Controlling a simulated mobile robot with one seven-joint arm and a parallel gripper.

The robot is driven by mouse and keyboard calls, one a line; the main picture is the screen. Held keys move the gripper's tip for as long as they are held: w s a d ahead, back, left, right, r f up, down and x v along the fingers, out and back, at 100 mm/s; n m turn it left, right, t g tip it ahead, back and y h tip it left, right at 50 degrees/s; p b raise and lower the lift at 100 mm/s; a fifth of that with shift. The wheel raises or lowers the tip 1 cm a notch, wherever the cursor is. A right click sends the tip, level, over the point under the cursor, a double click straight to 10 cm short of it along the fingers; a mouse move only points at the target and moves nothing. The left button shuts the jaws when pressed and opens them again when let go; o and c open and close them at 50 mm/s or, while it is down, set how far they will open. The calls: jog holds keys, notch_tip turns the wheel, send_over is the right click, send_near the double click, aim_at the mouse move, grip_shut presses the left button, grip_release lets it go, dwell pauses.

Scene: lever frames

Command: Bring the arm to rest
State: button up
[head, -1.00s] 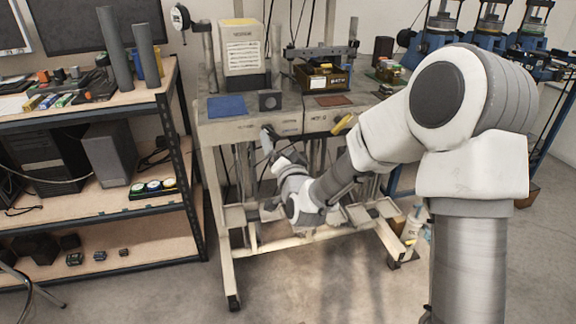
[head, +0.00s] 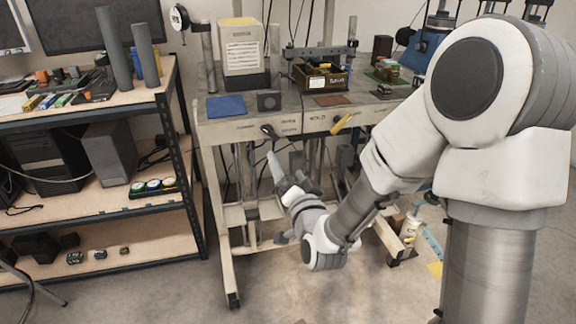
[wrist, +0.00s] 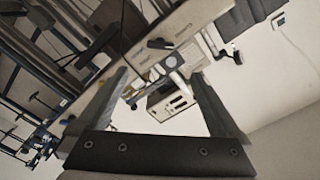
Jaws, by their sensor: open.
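My gripper (head: 271,158) is at the end of my bent arm, in front of the lever bench (head: 222,130). In the head view its fingertips point up, just below a dark lever (head: 269,131) on the bench front; I cannot tell the gap in depth. In the wrist view my gripper (wrist: 158,78) has its two fingers wide apart with nothing held between them. A yellow lever (head: 341,123) is on the bench front, to the right of the gripper.
A shelf unit (head: 95,216) with speakers and small items stands at the left. The bench top holds a beige box (head: 243,48), a blue mat (head: 226,106) and a dark tray (head: 322,76). A white bottle (head: 410,222) is low at right.

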jog(key=shift+r, duration=0.1)
jog(key=s+d+r+n+g+h, duration=0.2)
jog(key=s+d+g, duration=0.25)
jog(key=s, duration=0.45)
jog(key=s+d+r+n+g+h, duration=0.1)
jog(key=s+d+r+n+g, duration=0.15)
jog(key=s+d, duration=0.45)
jog(key=s+d+r+n+g+h, duration=0.1)
jog(key=s+d+r+g+h, duration=0.3)
jog(key=s, duration=0.7)
notch_tip(320, 180, up, 18)
jog(key=y+p, duration=0.2)
jog(key=p, duration=1.8)
jog(key=shift+a+g+p, duration=0.35)
jog(key=shift+g, duration=0.05)
jog(key=shift+f, duration=0.1)
jog(key=shift+c, duration=0.2)
